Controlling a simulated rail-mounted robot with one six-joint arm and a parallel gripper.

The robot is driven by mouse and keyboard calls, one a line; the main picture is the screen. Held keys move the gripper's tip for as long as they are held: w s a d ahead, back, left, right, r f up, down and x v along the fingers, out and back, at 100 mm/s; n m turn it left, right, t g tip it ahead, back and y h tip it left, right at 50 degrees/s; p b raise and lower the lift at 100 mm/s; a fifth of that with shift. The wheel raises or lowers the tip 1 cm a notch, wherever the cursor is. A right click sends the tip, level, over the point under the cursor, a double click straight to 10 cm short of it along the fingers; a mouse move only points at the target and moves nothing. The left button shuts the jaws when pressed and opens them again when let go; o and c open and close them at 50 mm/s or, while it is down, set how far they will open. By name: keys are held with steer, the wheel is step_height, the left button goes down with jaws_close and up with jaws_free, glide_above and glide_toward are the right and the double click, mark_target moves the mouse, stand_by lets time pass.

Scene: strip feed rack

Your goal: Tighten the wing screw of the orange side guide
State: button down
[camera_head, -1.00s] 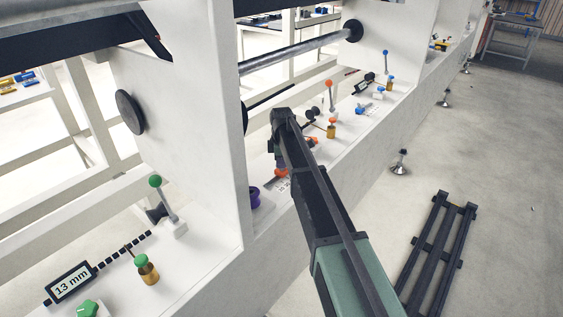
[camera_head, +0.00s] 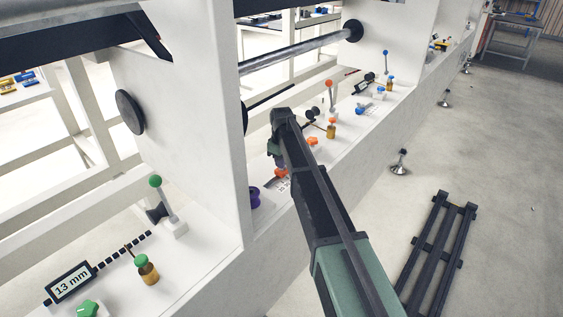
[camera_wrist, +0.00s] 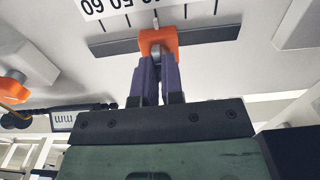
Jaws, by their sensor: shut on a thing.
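The orange side guide (camera_wrist: 157,37) sits on a dark slotted strip below a printed scale in the wrist view. A small grey part (camera_wrist: 157,50), apparently its wing screw, shows between my fingertips; its wings are mostly hidden. My gripper (camera_wrist: 154,62) has purple fingers and is shut on it. In the head view my gripper (camera_head: 279,163) reaches down to the white ledge, with an orange part of the guide (camera_head: 282,171) just below it. My arm hides part of this area.
Another orange knob (camera_head: 313,141), an orange-capped bottle (camera_head: 331,128) and an orange-topped lever (camera_head: 329,84) stand farther along the ledge. A purple part (camera_head: 254,197) lies left of my gripper. An upright white frame wall (camera_head: 205,110) stands close at left.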

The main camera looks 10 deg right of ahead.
stand_by(0.4)
steer(key=c, duration=1.2)
jaws_free()
steer(key=shift+c, duration=0.2)
step_height(320, 180, up, 11)
steer(key=p, duration=1.1)
steer(key=shift+f, duration=0.1)
steer(key=shift+m, duration=0.3)
